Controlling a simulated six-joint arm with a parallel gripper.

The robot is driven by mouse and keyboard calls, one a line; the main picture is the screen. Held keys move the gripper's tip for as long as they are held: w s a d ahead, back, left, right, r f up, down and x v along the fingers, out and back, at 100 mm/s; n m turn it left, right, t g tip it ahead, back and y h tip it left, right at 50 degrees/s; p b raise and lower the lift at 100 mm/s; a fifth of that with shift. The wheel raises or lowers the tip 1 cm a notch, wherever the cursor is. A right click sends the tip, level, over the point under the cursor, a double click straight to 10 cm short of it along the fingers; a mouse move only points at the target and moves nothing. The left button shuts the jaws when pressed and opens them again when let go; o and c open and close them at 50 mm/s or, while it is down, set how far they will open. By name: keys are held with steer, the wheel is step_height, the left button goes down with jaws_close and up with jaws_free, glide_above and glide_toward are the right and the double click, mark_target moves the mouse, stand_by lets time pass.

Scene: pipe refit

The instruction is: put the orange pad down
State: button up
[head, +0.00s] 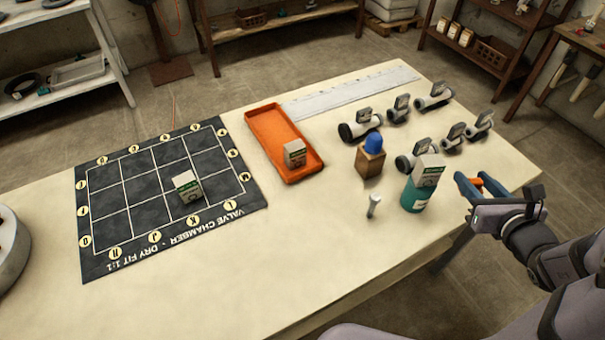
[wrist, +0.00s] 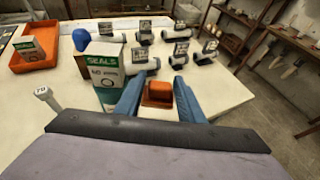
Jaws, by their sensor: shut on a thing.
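The orange pad (head: 480,181) is held between the blue fingers of my gripper (head: 474,179), at the table's right edge in the head view. In the wrist view the orange pad (wrist: 158,92) sits between the two fingers of my gripper (wrist: 158,82), with its top and near side showing. The pad appears to be above the table (head: 330,235). I cannot tell how high it is, and its underside is hidden.
A teal container (head: 413,196) with a seals box (head: 428,170) on top stands close left of my gripper. A small grey post (head: 373,205), a wooden block (head: 369,163) with a blue dome, several tagged pipe fittings (head: 362,124), an orange tray (head: 270,130) and a dark grid mat (head: 140,190) lie beyond. The front table is clear.

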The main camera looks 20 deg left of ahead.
step_height(320, 180, up, 11)
steer(key=n+g+y, duration=0.9)
steer(key=n+g, duration=0.4)
steer(key=n, duration=0.2)
glide_above(274, 216)
step_height(274, 216, down, 11)
steer(key=shift+f+b, duration=0.9)
steer(key=shift+f, duration=4.25)
steer(key=shift+f, duration=0.1)
